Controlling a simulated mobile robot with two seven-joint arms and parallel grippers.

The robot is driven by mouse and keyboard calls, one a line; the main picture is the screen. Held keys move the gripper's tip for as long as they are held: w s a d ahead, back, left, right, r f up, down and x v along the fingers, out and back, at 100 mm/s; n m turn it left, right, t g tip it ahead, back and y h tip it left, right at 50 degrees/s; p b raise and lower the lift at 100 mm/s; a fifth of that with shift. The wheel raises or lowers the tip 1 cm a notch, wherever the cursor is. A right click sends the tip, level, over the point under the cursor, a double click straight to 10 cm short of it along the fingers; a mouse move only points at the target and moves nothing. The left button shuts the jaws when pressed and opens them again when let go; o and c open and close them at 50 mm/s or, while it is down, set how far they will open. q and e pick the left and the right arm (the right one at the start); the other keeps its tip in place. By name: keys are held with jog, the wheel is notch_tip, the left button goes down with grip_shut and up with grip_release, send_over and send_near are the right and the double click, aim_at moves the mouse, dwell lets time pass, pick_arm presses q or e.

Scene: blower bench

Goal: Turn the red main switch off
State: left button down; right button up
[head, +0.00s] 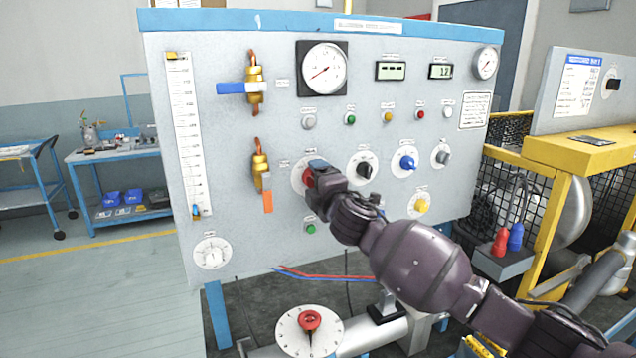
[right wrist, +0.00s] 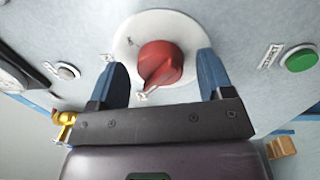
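The red main switch (right wrist: 162,62) is a red rotary knob on a round white plate (right wrist: 125,45) on the grey panel. In the right wrist view its pointer end faces down and slightly left, near a small label at the plate's edge. In the head view the red switch (head: 308,178) is partly hidden by my right gripper (head: 316,168). In the right wrist view my right gripper's blue fingers (right wrist: 161,62) are open, one on each side of the knob, with a visible gap on both sides. My left gripper is not in view.
A black knob (head: 362,168) and a blue knob (head: 407,162) sit right of the switch. A green button (head: 310,228) is below it. A valve with an orange handle (head: 267,200) is close on the left. A red-knobbed dial (head: 310,322) stands low in front.

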jog(key=b+v, duration=0.1)
jog(key=v, duration=1)
jog(key=shift+b, duration=0.35)
jog(key=shift+w+a, duration=0.1)
